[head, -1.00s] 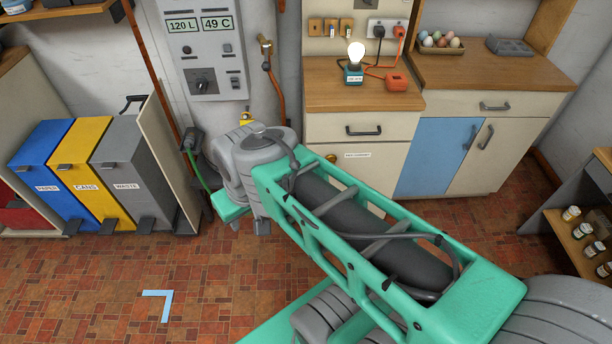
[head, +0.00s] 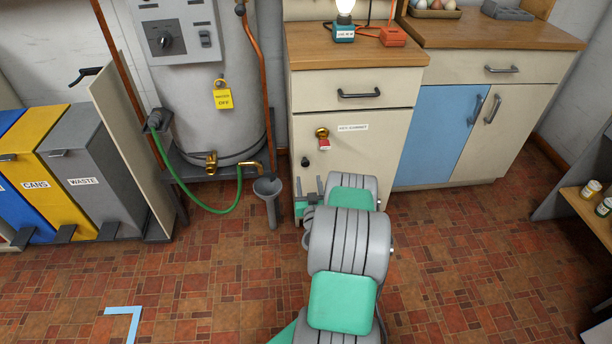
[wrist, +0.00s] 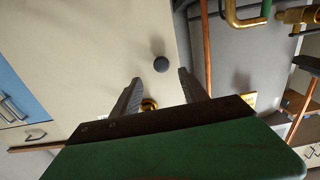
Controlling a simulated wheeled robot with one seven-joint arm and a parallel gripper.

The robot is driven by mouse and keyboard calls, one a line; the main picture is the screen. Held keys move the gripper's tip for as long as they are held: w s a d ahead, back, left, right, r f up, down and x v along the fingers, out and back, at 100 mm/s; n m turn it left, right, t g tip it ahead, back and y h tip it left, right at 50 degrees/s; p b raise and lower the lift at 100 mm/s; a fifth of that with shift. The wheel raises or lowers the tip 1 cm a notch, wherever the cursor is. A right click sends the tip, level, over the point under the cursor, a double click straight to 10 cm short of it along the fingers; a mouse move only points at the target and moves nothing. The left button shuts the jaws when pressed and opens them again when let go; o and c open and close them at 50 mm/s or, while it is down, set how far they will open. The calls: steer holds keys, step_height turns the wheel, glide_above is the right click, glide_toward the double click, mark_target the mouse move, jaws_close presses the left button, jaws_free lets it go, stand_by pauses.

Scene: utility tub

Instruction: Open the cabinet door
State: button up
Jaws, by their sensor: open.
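The cream cabinet door (head: 370,158) is below a drawer, with a small white label (head: 352,127), and looks shut. A dark round knob (head: 305,161) sits near its left edge, below a brass lock (head: 321,132) with a red tag. My gripper (head: 308,184) is low in front of the door's left side, partly hidden by my arm. In the wrist view, the open fingers of my gripper (wrist: 160,75) point toward the door, with the knob (wrist: 161,64) between and just beyond their tips. Contact cannot be told. The brass lock (wrist: 149,104) shows partly behind the gripper's body.
Left of the cabinet stands a grey tank (head: 215,110) with a copper pipe, a green hose (head: 225,208) and a grey funnel (head: 268,190). A blue door (head: 440,130) is on the right. A lit lamp (head: 345,20) stands on the counter. The tiled floor in front is clear.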

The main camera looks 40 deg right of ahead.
mark_target(306, 164)
steer(key=x, duration=0.7)
steer(key=shift+w+r, duration=0.1)
steer(key=shift+w, duration=0.25)
steer(key=shift+c, duration=0.5)
jaws_close()
stand_by(0.6)
